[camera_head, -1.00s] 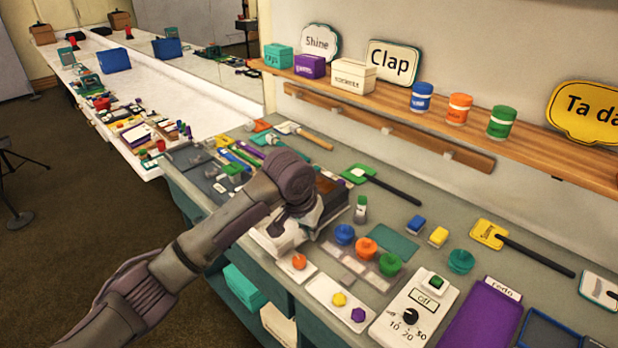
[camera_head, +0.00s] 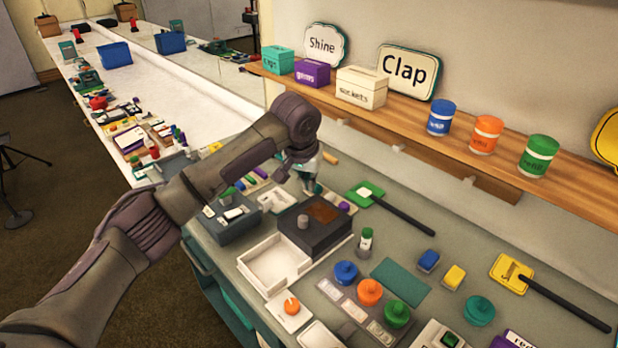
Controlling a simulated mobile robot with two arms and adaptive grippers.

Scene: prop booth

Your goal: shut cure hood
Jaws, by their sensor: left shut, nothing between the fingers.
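The cure hood (camera_head: 330,237) is a dark box with a brownish window on top and a small grey knob at its near left. It sits over the far right part of a white tray base (camera_head: 262,284), whose near left part lies uncovered and looks empty. My left gripper (camera_head: 315,188) is shut and empty, pointing down just beyond the hood's far edge. Whether it touches the hood I cannot tell. My right gripper is out of view.
A dark box with small pieces (camera_head: 236,222) stands left of the hood. A small green-capped bottle (camera_head: 365,240) stands at its right. Blue, orange and green knobs (camera_head: 370,292) lie nearer. A shelf (camera_head: 400,122) with jars and boxes runs along the wall.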

